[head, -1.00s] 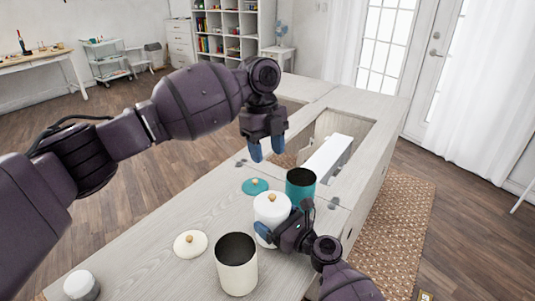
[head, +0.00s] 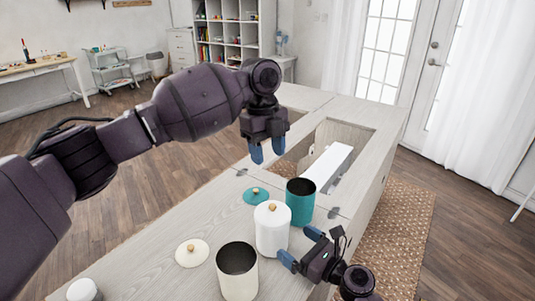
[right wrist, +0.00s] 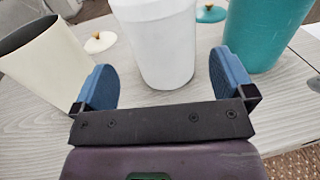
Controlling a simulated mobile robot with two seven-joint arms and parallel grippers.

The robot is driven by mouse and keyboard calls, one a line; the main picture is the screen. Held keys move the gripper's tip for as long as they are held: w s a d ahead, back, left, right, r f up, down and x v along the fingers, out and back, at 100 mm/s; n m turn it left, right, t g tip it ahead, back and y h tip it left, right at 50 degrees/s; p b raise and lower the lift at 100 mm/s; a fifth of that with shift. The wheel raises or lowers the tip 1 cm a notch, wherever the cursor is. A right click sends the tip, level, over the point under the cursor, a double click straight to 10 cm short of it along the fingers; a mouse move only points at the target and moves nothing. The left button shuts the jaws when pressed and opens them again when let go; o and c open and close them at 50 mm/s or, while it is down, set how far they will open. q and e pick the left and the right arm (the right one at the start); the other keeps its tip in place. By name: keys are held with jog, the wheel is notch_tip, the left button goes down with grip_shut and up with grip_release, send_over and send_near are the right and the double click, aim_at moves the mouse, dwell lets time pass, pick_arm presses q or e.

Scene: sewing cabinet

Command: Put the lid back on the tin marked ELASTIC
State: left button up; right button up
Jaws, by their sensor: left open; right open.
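A cream tin (head: 238,275) stands open at the front, a white tin (head: 271,234) wears its knobbed lid (head: 272,209), and a teal tin (head: 301,207) stands open behind. No ELASTIC marking is legible. A cream lid (head: 191,254) lies left of the cream tin; a teal lid (head: 256,196) lies left of the teal tin. Both have wooden knobs. My right gripper (head: 300,247) is open and empty, right of the white tin. In the right wrist view the white tin (right wrist: 155,45) shows beyond the spread fingers. My left gripper (head: 267,150) is open, empty and raised above the cabinet.
The tins stand on a pale wood cabinet top (head: 150,262). Behind them is a recessed opening with a white block-like part (head: 327,166). A small white-and-grey object (head: 84,290) is at the front left edge. The top's left part is mostly clear.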

jog(key=shift+v, duration=1.35)
